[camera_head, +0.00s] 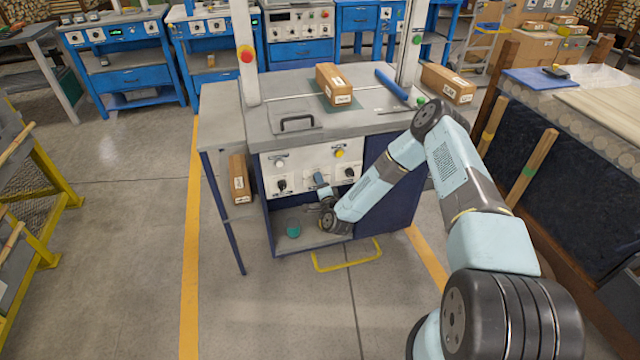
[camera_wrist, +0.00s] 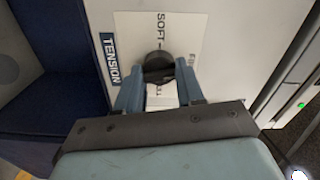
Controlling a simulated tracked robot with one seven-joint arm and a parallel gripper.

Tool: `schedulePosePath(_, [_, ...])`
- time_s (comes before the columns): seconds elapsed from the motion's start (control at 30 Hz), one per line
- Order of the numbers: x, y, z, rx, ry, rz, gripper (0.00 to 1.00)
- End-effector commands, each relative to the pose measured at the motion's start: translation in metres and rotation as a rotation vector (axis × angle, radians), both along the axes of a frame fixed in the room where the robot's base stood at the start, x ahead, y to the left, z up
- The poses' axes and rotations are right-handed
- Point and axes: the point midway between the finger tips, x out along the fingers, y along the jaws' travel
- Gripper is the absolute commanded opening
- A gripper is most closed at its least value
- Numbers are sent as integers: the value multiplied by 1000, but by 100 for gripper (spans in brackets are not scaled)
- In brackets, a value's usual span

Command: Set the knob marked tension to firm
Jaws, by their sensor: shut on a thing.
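The tension knob (camera_wrist: 158,66) is a round dark knob on a white panel in the wrist view. A dark blue label (camera_wrist: 108,60) reading TENSION is beside it, and the word SOFT is printed near it. Another word starting with FI is partly hidden by a finger. My gripper (camera_wrist: 160,78) has its two blue fingers on opposite sides of the knob, shut on it. Which way the knob points is not clear. In the head view my gripper (camera_head: 321,184) is at the machine's front panel (camera_head: 306,160), and the knob behind it is hidden.
Two other dark knobs, one left (camera_head: 282,185) and one right (camera_head: 349,173), flank my gripper. A white button (camera_head: 280,164) and a yellow button (camera_head: 340,153) are above. A teal round object (camera_head: 293,230) lies on the shelf below. A carton (camera_head: 240,178) stands left.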

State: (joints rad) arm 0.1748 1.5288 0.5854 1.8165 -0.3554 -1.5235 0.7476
Motion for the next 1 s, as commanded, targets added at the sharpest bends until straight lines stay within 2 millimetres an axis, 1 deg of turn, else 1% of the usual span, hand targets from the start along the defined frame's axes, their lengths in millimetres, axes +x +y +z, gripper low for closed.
schedulePosePath(0.03, [0, -6, -4, 28, 15, -10, 7])
schedulePosePath(0.2, [0, -6, -5, 115, 41, -10, 7])
schedulePosePath(0.4, [0, -6, -6, 174, 59, -10, 7])
schedulePosePath(0.97, [-1, -6, -7, 198, 68, -9, 7])
schedulePosePath(1.0, [-1, -6, -7, 198, 68, -9, 41])
